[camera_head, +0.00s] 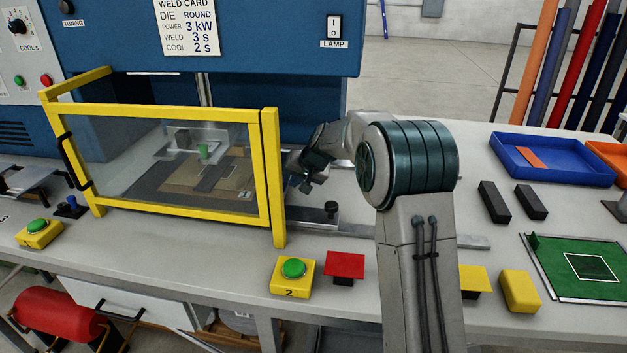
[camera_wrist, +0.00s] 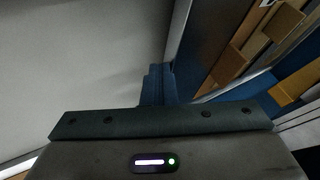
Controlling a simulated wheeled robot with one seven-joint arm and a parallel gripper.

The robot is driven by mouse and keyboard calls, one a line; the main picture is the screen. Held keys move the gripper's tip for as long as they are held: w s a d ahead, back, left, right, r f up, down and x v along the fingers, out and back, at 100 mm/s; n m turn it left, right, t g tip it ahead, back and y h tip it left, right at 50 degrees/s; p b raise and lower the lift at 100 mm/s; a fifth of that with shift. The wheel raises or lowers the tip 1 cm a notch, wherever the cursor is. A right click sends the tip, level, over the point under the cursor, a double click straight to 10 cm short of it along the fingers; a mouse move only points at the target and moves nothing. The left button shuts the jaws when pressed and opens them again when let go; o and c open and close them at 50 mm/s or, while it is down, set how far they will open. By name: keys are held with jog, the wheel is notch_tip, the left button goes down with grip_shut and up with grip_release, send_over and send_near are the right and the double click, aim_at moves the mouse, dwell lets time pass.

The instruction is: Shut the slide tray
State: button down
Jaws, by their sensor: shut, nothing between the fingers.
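The slide tray seems to be the dark grey plate (camera_head: 150,190) seen through the clear guard, with brown pieces and a small green part on it. A bar with a black knob (camera_head: 331,208) lies to the right of the guard; I cannot tell whether it joins the tray. My gripper (camera_head: 304,187) is just right of the guard's right post, above the bench and near the knob. In the wrist view its shut fingers (camera_wrist: 156,84) are empty, beside a grey surface, with brown pieces (camera_wrist: 245,45) to the right. I cannot tell whether the fingers touch anything.
The yellow-framed guard (camera_head: 272,180) stands in front of the tray. Dark blocks (camera_head: 494,202), a blue bin (camera_head: 550,165) and a green mat (camera_head: 570,285) are at right.

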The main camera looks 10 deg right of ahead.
jog(key=shift+w+a+r, duration=0.1)
jog(key=shift+w+a, duration=0.1)
jog(key=shift+a, duration=0.8)
